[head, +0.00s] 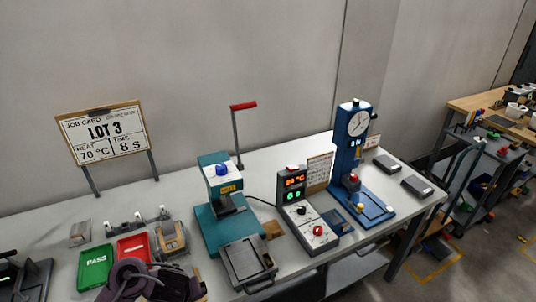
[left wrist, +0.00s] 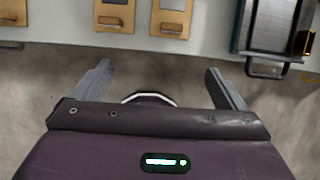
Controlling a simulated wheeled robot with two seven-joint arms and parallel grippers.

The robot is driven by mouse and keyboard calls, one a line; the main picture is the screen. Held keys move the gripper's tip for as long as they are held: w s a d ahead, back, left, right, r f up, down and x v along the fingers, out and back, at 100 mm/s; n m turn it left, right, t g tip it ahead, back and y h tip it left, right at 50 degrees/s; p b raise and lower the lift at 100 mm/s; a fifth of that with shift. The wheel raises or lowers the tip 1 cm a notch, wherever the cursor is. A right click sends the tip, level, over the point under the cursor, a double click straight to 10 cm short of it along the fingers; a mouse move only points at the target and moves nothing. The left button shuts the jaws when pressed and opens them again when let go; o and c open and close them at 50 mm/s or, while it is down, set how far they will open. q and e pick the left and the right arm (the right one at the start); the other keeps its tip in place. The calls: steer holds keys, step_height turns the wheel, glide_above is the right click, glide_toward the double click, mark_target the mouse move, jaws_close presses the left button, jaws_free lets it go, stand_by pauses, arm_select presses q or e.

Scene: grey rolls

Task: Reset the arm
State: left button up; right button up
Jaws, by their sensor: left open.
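My left gripper (left wrist: 158,68) is open in the left wrist view, its two grey fingers wide apart with nothing between them. It is over the grey floor, just off the front edge of the workbench (left wrist: 160,45). In the head view, the dark purple part of my left arm (head: 150,284) shows at the bottom left, in front of the trays; its fingers cannot be made out there. My right gripper is not in view.
On the bench (head: 160,197) are a green PASS tray (head: 95,262), a red tray (head: 134,247), a teal press (head: 214,200) with a red-tipped lever, a control box (head: 305,215) and a blue gauge stand (head: 347,150). A job card (head: 103,132) stands behind.

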arm_select(q)
steer(key=s+d+f+n+g+h+b, duration=0.15)
steer(key=s+f+n, duration=0.35)
steer(key=f, duration=0.7)
steer(key=s+d+f+n+g+h+b, duration=0.1)
steer(key=s+f+n+h+b, duration=0.2)
steer(key=f+n, duration=0.6)
steer(key=s+d+f+n+g+b, duration=0.15)
steer(key=s+f+n, duration=0.3)
steer(key=f, duration=0.95)
steer(key=s+a+f+n+y+b, duration=0.1)
steer(key=s+f+n, duration=0.4)
steer(key=s, duration=0.6)
steer(key=s+a+f+n+t+y+b, duration=0.1)
steer(key=s+a+f+n+b, duration=0.2)
steer(key=s+f, duration=0.7)
steer(key=shift+s+a+f+n+y, duration=0.15)
steer(key=shift+s+a+n+y, duration=0.25)
steer(key=shift+a+n, duration=0.35)
steer(key=shift+d, duration=0.1)
